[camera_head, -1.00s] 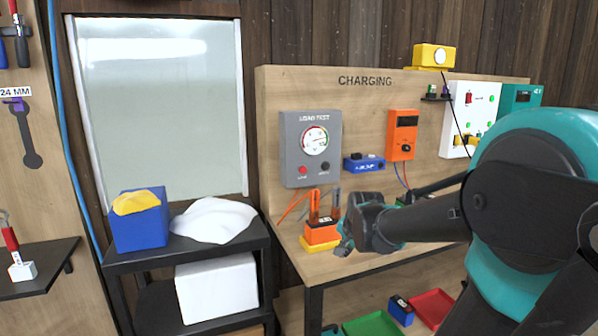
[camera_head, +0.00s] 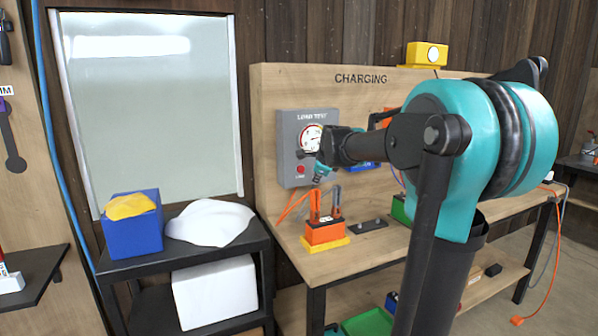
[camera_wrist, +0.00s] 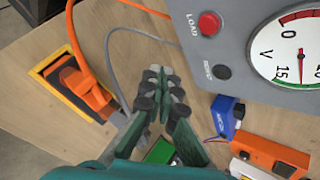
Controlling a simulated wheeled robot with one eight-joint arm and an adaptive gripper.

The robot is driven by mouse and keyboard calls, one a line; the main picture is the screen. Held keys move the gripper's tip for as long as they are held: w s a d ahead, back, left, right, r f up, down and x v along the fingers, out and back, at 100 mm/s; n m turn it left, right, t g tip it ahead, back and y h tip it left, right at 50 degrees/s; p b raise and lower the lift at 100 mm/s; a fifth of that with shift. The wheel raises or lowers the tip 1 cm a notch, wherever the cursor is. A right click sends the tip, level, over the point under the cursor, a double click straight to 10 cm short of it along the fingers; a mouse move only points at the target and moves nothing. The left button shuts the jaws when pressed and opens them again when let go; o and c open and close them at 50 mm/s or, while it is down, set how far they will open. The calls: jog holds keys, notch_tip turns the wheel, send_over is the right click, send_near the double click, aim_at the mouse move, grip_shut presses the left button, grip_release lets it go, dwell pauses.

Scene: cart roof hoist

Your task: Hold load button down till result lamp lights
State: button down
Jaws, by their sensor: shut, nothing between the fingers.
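The grey load test panel (camera_head: 289,140) is on the charging board. Its round gauge (camera_head: 312,137) is partly covered by my arm there, but shows large in the wrist view (camera_wrist: 290,45). The red load button (camera_head: 301,169) is at the panel's lower left and shows unobstructed in the wrist view (camera_wrist: 208,23). Near it is a small dark round lamp (camera_wrist: 221,71), which looks unlit; its label is hard to read. My gripper (camera_head: 322,176) is shut and empty. Its fingertips (camera_wrist: 163,88) are apart from the button, close to the panel's lower right in the head view.
An orange battery (camera_head: 324,233) with clamps stands on a yellow pad below the panel, with orange and grey leads (camera_wrist: 108,60) rising from it. A blue unit (camera_wrist: 226,116) and an orange meter (camera_wrist: 270,155) are beside the panel. A black shelf (camera_head: 262,243) stands left of the bench.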

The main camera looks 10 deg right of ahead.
aim_at(301, 169)
jog(key=shift+w+a, duration=0.45)
jog(key=shift+w, duration=0.95)
jog(key=shift+w+a, duration=0.45)
jog(key=shift+w, duration=0.9)
jog(key=shift+w+a, duration=0.45)
jog(key=shift+w, duration=0.95)
jog(key=shift+w, duration=0.1)
jog(key=shift+w+a, duration=0.15)
jog(key=shift+w, duration=0.15)
jog(key=shift+w+a, duration=0.1)
jog(key=shift+w, duration=0.3)
dwell(3.0)
